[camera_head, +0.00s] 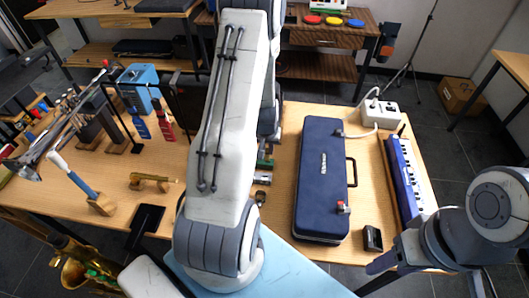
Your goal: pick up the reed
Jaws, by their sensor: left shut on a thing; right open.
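I cannot make out the reed in the head view. My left arm (218,120) rises through the middle of the view and folds back down behind itself. Its gripper is hidden behind this arm, so I cannot see what it holds. Several small green, silver and dark items (263,179) lie on the wooden table just right of my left arm, partly covered by it. My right gripper (364,279) is at the lower right, its dark fingers apart and empty, near the table's front edge and left of its wrist.
A dark blue instrument case (322,180) lies on the table (372,190) right of my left arm. A blue keyboard (405,180), a white power strip (379,112) and a small black box (373,238) are near it. Stands and instruments crowd the left side.

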